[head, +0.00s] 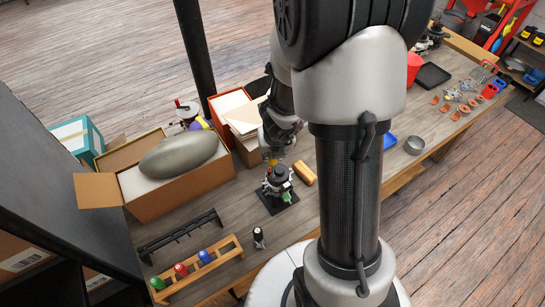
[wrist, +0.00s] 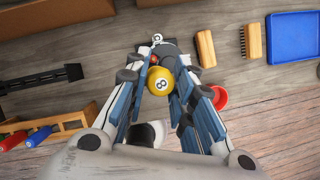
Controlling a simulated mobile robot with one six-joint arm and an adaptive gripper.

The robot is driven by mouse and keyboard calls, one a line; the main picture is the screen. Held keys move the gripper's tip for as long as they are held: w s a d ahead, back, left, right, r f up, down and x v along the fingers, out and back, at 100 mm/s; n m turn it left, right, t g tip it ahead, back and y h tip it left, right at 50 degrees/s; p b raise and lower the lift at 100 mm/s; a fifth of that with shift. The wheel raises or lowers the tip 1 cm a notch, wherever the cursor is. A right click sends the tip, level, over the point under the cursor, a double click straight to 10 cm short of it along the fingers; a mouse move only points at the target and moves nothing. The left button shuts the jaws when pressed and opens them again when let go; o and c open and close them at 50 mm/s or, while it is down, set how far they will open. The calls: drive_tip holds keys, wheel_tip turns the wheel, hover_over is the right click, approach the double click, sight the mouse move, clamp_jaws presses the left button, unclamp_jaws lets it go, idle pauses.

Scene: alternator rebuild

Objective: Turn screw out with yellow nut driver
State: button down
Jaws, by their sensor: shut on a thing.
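My gripper (wrist: 160,82) is shut on the yellow nut driver (wrist: 161,80), whose round end marked 8 faces the wrist camera. In the head view my gripper (head: 278,138) is above the alternator (head: 277,181), and a bit of the yellow driver (head: 271,159) shows below it. The alternator stands on a dark base plate (head: 286,205) on the bench. The driver points down toward the alternator; its tip is hidden, so I cannot tell whether it touches a screw. The screw is not visible.
A wooden rack (head: 222,257) holds green, red and blue drivers. A black rack (head: 180,237) lies behind it. A wooden brush (head: 305,172) lies right of the alternator. An open carton (head: 180,190) with a large grey-green object stands at left. A blue tray (wrist: 294,38) is at right.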

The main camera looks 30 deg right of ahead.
drive_tip(key=shift+r, duration=0.1)
drive_tip(key=shift+n, duration=0.4)
drive_tip(key=shift+n+y+b, duration=0.3)
drive_tip(key=shift+n+y, duration=0.1)
drive_tip(key=shift+n, duration=0.2)
drive_tip(key=n+y, duration=0.1)
drive_tip(key=n, duration=0.3)
drive_tip(key=shift+d+n+y, duration=0.15)
drive_tip(key=shift+n+y, duration=0.15)
drive_tip(key=shift+y, duration=0.1)
drive_tip(key=shift+n+y, duration=0.4)
drive_tip(key=shift+n, duration=0.8)
drive_tip(key=n+y+p, duration=0.1)
drive_tip(key=n, duration=0.1)
drive_tip(key=n+g, duration=0.1)
drive_tip(key=n, duration=0.2)
drive_tip(key=shift+w+r+y+p, duration=0.1)
drive_tip(key=shift+w+y+p, duration=0.05)
drive_tip(key=shift+y+p, duration=0.25)
drive_tip(key=n, duration=0.2)
drive_tip(key=n+g, duration=0.1)
drive_tip(key=n, duration=0.1)
drive_tip(key=shift+g+y+p, duration=0.3)
drive_tip(key=shift+p, duration=0.1)
drive_tip(key=shift+n, duration=0.3)
